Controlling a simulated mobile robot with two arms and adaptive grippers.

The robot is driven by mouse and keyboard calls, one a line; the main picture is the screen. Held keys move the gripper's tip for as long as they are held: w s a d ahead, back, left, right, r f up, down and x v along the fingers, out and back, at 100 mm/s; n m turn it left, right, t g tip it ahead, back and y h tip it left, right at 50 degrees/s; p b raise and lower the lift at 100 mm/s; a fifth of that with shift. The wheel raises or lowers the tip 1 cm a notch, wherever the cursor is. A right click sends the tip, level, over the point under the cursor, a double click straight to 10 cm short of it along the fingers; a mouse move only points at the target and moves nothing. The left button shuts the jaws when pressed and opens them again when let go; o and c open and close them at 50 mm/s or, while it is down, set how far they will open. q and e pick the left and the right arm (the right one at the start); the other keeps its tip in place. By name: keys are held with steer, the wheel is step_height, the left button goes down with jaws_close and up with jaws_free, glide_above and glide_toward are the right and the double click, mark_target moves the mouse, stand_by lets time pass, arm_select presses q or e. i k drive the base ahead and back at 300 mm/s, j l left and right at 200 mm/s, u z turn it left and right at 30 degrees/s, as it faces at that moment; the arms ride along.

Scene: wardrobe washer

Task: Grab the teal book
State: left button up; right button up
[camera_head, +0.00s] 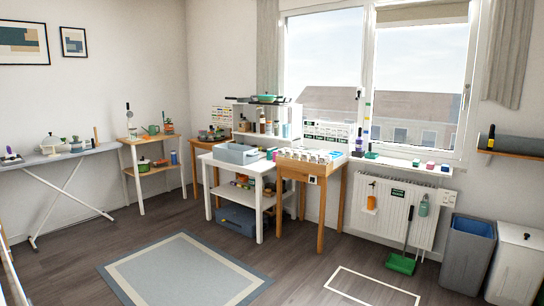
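I cannot make out a teal book in the head view; the items on the tables and shelves are small and far off. Neither of my grippers shows in the view. A white table (260,171) stands mid-picture with a grey bin (236,155) on top. A wooden stand (318,168) to its right carries several small white items. Small colored items lie on the window sill (400,164), too small to identify.
An ironing board (60,157) stands at left beside a wooden shelf unit (148,156). A grey rug (185,270) lies on the open floor. A radiator (392,212), green dustpan (401,263), grey-blue bin (468,255) and white bin (517,262) line the right.

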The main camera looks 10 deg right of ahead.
mark_target(270, 151)
steer(key=z, duration=0.2)
steer(key=i+z, duration=0.1)
steer(key=i, duration=3.45)
steer(key=i+l+u, duration=0.15)
steer(key=i, duration=0.7)
steer(key=i+l, duration=0.1)
steer(key=i, duration=0.7)
steer(key=j+u, duration=0.05)
